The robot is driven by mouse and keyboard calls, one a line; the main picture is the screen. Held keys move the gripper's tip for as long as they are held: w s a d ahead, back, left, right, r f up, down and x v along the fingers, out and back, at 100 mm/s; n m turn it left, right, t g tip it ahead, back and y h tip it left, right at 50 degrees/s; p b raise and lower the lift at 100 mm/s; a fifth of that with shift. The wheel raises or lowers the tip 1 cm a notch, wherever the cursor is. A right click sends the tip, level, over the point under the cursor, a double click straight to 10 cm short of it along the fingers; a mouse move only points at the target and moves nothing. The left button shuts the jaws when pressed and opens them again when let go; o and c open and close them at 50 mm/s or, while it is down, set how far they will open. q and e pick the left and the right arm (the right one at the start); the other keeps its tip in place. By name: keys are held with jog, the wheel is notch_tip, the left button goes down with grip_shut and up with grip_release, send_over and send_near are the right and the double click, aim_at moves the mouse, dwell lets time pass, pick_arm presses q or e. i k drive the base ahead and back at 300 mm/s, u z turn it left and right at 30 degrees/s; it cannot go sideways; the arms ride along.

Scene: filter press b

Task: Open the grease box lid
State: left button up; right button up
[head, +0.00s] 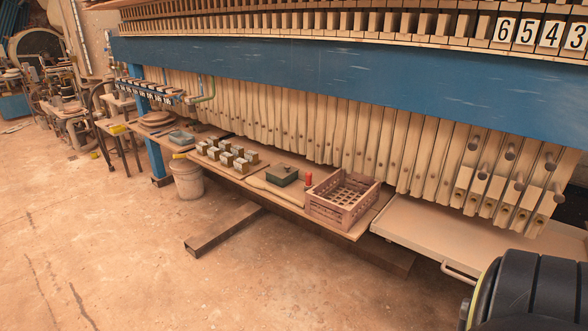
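A small dark green box (282,175), which looks like the grease box, sits on the low wooden bench below the filter press. Its top looks closed, with a small knob or handle on it, though it is small in the view. Neither of my grippers shows in the head view. A black rounded part at the bottom right corner looks like part of my own arm, with no fingers visible.
A brown crate (343,198) and a small red-topped item (308,180) stand right of the box. Several metal blocks (226,155) and a grey tray (181,138) lie left. A bucket (187,179) stands on the floor. A steel beam (222,229) juts out. The front floor is clear.

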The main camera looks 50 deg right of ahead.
aim_at(282, 170)
jog(key=k, duration=0.3)
jog(key=z, duration=1.4)
jog(key=i, duration=0.5)
jog(key=u, duration=0.05)
